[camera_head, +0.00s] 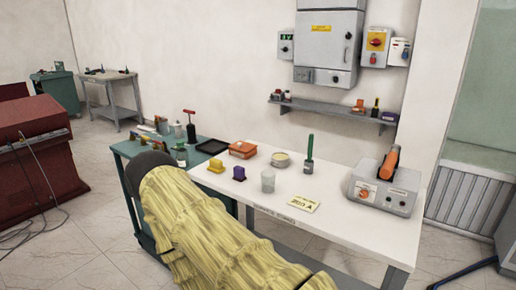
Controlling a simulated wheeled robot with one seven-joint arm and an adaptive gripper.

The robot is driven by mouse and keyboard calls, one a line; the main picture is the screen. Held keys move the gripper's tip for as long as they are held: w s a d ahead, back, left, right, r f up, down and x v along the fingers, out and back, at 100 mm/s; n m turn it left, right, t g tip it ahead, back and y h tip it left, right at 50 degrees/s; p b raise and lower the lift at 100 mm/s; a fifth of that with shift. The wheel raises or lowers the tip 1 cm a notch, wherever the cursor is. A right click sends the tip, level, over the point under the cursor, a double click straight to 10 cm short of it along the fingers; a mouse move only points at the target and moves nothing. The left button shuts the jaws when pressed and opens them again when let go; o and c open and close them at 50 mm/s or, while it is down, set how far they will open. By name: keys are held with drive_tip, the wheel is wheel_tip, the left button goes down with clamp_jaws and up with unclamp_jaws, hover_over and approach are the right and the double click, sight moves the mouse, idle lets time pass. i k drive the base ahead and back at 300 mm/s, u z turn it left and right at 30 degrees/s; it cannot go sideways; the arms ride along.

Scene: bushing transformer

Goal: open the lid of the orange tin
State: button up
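The orange tin (243,149) is a small, low, box-shaped thing. It stands towards the back left of the white table (330,212), beside a black tray. Its orange top looks flat and shut, but it is too small to be sure. My arm, in a wrinkled yellow cover, reaches from the bottom edge up to the left, in front of the table. It ends in a dark rounded part near the green cabinet, apart from the tin in the picture. My gripper's fingers do not show.
Near the tin are a black tray (212,146), a yellow block (215,166), a purple block (239,173), a round tin (281,160) and a clear cup (268,181). A green-handled tool (310,148) stands upright. A grey device (384,190) fills the right end.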

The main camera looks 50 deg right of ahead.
sight(242, 146)
drive_tip(key=u, duration=0.05)
drive_tip(key=k, duration=0.1)
drive_tip(key=z, duration=0.95)
